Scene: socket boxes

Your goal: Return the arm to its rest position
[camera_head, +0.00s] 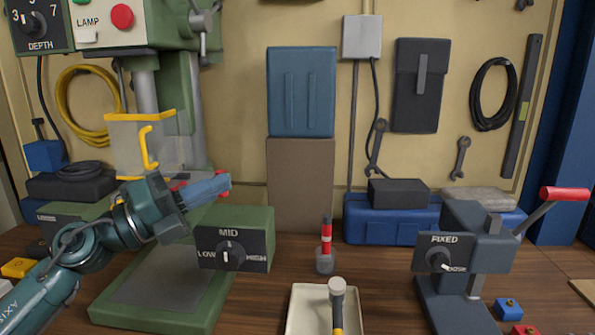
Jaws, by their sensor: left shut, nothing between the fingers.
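My left arm (85,240) comes in from the left. My left gripper (212,188) is shut and empty, its fingers pointing right, in front of the drill press column and above the green box with the MID dial (230,253). The dial's pointer is upward, at MID. No contact between the gripper and the box can be made out. My right gripper is not in view.
The drill press (150,310) stands at left. A red and white stick in a small holder (325,260) stands mid-table, behind a cream tray (300,300) with a tool. A FIXED-dial press (475,240) with a red-handled lever stands right.

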